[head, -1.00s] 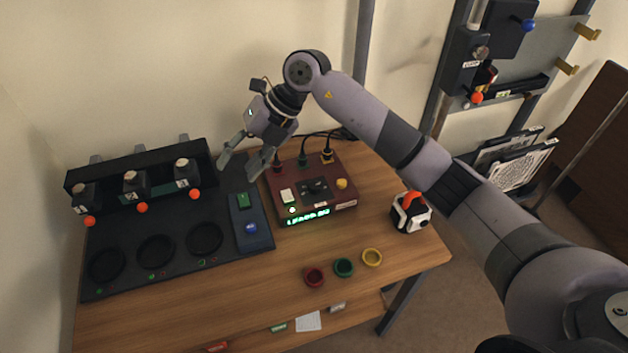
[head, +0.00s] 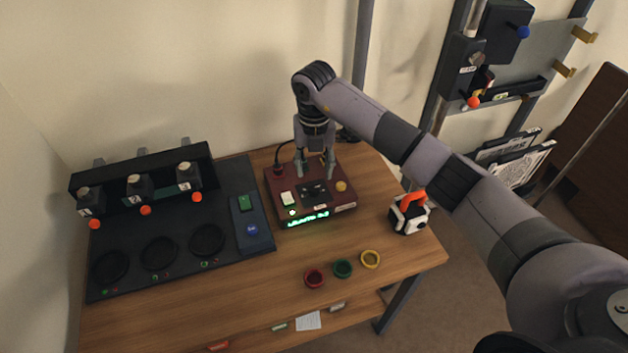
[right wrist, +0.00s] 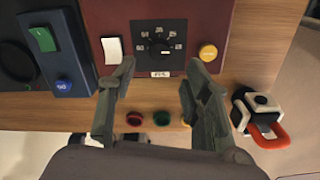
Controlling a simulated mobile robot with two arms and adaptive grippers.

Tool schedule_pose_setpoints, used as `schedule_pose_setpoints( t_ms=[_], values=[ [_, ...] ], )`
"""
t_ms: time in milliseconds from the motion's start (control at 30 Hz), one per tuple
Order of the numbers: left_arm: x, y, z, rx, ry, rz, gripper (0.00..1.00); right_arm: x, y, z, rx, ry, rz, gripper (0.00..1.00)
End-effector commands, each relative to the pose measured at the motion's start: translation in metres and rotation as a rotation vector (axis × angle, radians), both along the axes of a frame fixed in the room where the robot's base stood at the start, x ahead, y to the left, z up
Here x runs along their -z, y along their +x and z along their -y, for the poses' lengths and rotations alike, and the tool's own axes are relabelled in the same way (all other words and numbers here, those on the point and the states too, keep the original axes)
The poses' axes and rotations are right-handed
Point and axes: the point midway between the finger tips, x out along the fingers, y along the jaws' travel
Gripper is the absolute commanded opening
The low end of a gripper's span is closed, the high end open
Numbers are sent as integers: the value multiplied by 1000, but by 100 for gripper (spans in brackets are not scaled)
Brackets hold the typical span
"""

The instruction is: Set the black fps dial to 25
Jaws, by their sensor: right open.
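The black fps dial (right wrist: 160,48) sits on a black plate with small white numbers around it, on the dark red box (right wrist: 205,20). In the head view the dial (head: 316,188) is on the box top, in front of the fingers. Its pointer is too small to read surely. My right gripper (head: 315,174) points down over the box, open and empty. In the right wrist view its fingertips (right wrist: 158,67) are spread to either side of the dial's column, apart from it. My left gripper is not in view.
A white rocker switch (right wrist: 112,50) is left of the dial and a yellow button (right wrist: 208,52) right of it. A green lit display (head: 307,218) is on the box front. A blue panel (head: 248,221) stands left; a white-black device with orange handle (head: 409,214) stands right.

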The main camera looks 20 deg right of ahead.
Motion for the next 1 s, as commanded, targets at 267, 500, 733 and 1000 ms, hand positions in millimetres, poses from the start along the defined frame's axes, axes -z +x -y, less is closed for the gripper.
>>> schedule_pose_setpoints(
  t_ms=[267,500,733,1000],
  values=[
    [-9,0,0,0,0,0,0,50,-1,-1,0,2,-4,44],
    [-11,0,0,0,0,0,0,66,0,-1,-2,2,0,44],
    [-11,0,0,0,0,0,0,67,0,-1,-2,1,0,44],
    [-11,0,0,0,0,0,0,66,0,0,-1,1,0,28]
  ],
)
